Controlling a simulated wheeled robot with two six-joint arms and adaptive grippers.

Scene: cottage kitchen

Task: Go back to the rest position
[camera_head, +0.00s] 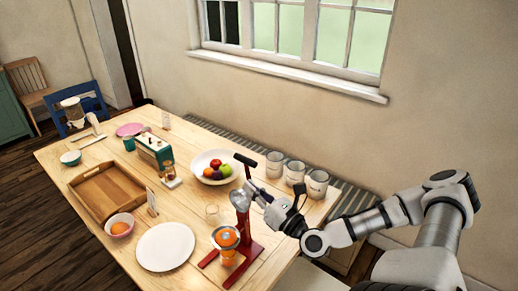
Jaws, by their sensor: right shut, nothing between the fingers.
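My right arm comes in from the right, and its gripper (259,194) is beside the red citrus press (247,247) on the table. The fingers are shut with nothing between them. They are close to the metal upper part of the press; I cannot tell whether they touch it. The press has a dark handle at its top, and an orange piece (227,238) sits in its lower part. My left gripper is not in view.
The wall is behind.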

